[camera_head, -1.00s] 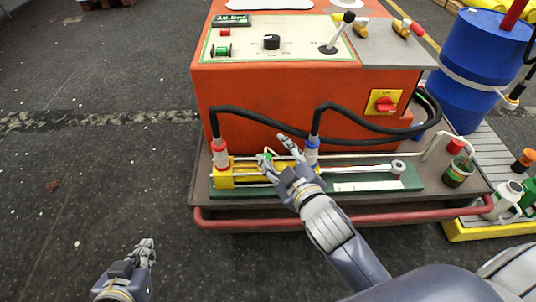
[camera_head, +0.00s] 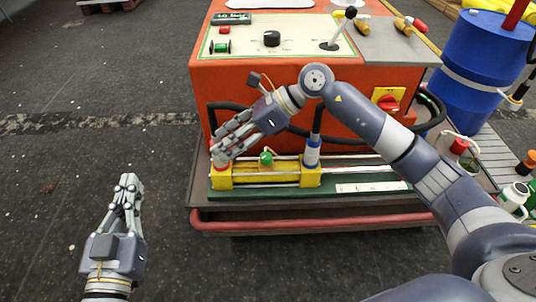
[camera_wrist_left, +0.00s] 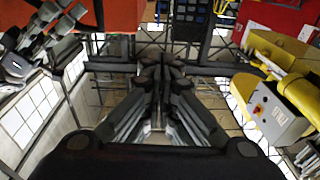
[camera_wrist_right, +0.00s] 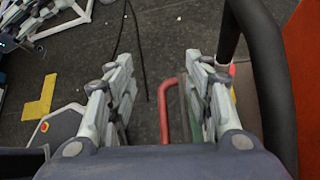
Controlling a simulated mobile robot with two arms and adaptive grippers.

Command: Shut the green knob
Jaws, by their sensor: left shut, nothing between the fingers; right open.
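The green knob (camera_head: 266,158) sits in the middle of a yellow-ended cylinder unit (camera_head: 311,178) on a green base (camera_head: 370,187). It shows round and unobstructed in the head view; I cannot tell its turn angle. My right gripper (camera_head: 220,150) is open, left of the knob and over the left yellow block, in front of the left hose fitting. Its fingers are apart with nothing held in the right wrist view (camera_wrist_right: 160,85). My left gripper (camera_head: 128,188) is shut and empty, left of the cart; its fingers are together in the left wrist view (camera_wrist_left: 160,65).
An orange machine (camera_head: 275,82) with a control panel stands behind the unit. A black hose (camera_head: 300,131) runs close to my right gripper, and it shows large in the right wrist view (camera_wrist_right: 262,75). A red rail (camera_head: 310,225) edges the cart. A blue barrel (camera_head: 480,65) stands right.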

